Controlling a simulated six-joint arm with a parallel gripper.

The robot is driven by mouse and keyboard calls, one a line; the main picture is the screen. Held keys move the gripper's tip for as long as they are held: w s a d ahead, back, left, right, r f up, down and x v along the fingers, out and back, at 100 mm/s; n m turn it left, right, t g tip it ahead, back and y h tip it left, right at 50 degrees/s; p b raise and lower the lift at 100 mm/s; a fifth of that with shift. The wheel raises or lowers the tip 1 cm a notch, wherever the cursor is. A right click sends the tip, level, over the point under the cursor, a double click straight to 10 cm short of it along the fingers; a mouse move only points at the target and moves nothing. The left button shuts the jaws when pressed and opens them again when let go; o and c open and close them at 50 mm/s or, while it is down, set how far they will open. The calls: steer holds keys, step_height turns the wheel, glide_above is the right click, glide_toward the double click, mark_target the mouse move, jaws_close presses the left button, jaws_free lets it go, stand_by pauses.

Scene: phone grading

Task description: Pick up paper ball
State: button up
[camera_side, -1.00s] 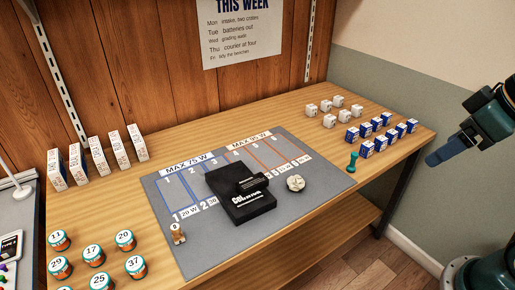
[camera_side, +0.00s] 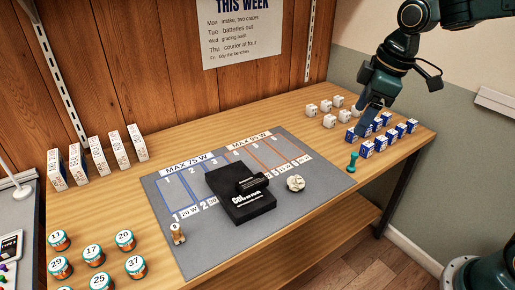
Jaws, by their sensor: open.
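The crumpled white paper ball (camera_side: 295,183) lies on the grey mat (camera_side: 225,249), just right of a black box (camera_side: 240,204). My gripper (camera_side: 366,128) is open and points down over the group of blue-and-white boxes at the right of the bench. It is up and to the right of the paper ball, well apart from it. Its fingertips overlap the nearest boxes in the picture; I cannot tell whether they touch.
A teal peg-like piece (camera_side: 352,161) stands between the ball and my gripper. Small white blocks (camera_side: 327,107) and blue-and-white boxes (camera_side: 381,144) stand at the right. Jars with numbered lids (camera_side: 93,252) stand at the front left.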

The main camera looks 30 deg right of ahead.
steer(key=w+f+n+g, duration=0.1)
steer(key=w+f+n, duration=0.3)
steer(key=w+f, duration=0.5)
steer(key=n+g+y, duration=0.1)
steer(key=n+g, duration=0.1)
steer(key=n, duration=0.1)
glide_above(298, 177)
steer(key=d, duration=0.2)
step_height(298, 177, down, 8)
steer(key=shift+f, duration=0.2)
steer(key=shift+s, duration=0.1)
steer(key=shift+a+f, duration=0.25)
steer(key=shift+f, duration=1.15)
steer(key=shift+a+f, duration=0.2)
steer(key=shift+f, duration=1.25)
steer(key=shift+a+f, duration=0.25)
steer(key=shift+f, duration=1.15)
steer(key=shift+f, duration=0.1)
steer(key=shift+w+a+f, duration=0.1)
steer(key=shift+a+f, duration=0.1)
steer(key=shift+f, duration=1.05)
steer(key=shift+w+a+f, duration=0.1)
steer(key=shift+a+f, duration=0.1)
steer(key=shift+f, duration=1)
steer(key=shift+c, duration=0.2)
steer(key=c, duration=0.9)
